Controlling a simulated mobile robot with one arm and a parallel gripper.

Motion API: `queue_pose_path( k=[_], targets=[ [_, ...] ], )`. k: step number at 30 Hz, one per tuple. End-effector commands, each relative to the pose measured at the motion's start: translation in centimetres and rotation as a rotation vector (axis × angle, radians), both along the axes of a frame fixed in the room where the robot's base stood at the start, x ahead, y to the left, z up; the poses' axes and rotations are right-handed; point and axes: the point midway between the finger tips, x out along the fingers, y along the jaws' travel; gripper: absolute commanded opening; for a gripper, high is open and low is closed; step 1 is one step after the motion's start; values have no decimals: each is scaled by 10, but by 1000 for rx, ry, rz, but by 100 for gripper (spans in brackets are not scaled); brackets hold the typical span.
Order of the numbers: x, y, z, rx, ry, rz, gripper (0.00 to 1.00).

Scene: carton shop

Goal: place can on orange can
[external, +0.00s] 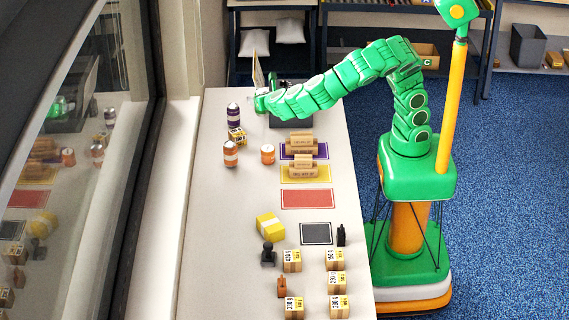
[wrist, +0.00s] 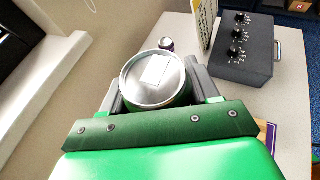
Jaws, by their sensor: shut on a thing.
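My gripper (external: 262,104) is over the far part of the table, at the end of my outstretched arm. In the wrist view its grey fingers (wrist: 157,82) are shut on a can (wrist: 150,92) with a silver lid and a pale square label on top. An orange can (external: 230,154) with a white band stands upright at the left, nearer the camera than my gripper. A shorter orange can (external: 267,154) stands to its right. Neither has anything on top.
Cardboard pieces (external: 302,170) lie on coloured mats to the right. A window wall borders the table's left.

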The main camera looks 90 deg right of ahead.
Motion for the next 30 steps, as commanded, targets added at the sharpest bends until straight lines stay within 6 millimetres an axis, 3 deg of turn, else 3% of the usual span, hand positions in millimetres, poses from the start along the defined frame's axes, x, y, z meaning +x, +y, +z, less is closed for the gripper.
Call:
queue_pose_path(
  k=[18, 30],
  targets=[
    [77, 4, -38, -2, 1, -2, 32],
    [110, 7, -78, 0, 1, -2, 32]
  ],
)
